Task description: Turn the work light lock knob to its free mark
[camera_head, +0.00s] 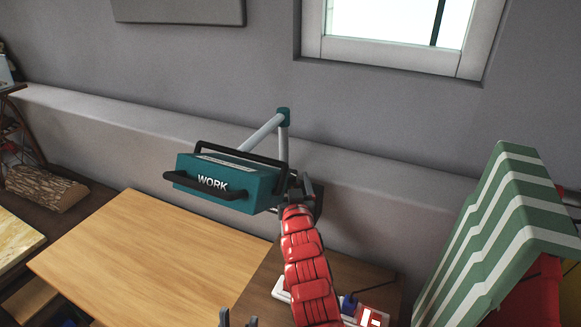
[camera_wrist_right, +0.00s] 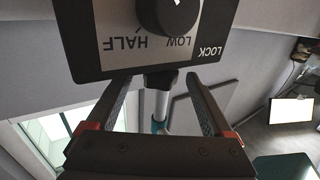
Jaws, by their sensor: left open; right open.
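The teal work light (camera_head: 225,180), marked WORK, has black handles and hangs on a jointed grey arm. In the right wrist view, a black lock knob (camera_wrist_right: 168,14) sits on a black-and-silver panel (camera_wrist_right: 112,30), cut off by the top edge. Upside-down marks HALF, LOW and LOCK show; no free mark is in sight. Part of a white pointer shows on the knob. My right gripper (camera_head: 297,185) is at the light's right end; its open, empty fingers (camera_wrist_right: 160,82) lie below the panel. My left gripper (camera_head: 238,320) is open at the bottom edge, away from the light.
A bare wooden tabletop (camera_head: 160,255) lies below the light. A log (camera_head: 45,188) is at the left. A green-and-white striped thing (camera_head: 495,225) stands at the right. Behind are a grey wall ledge (camera_head: 130,125) and a window (camera_head: 395,30).

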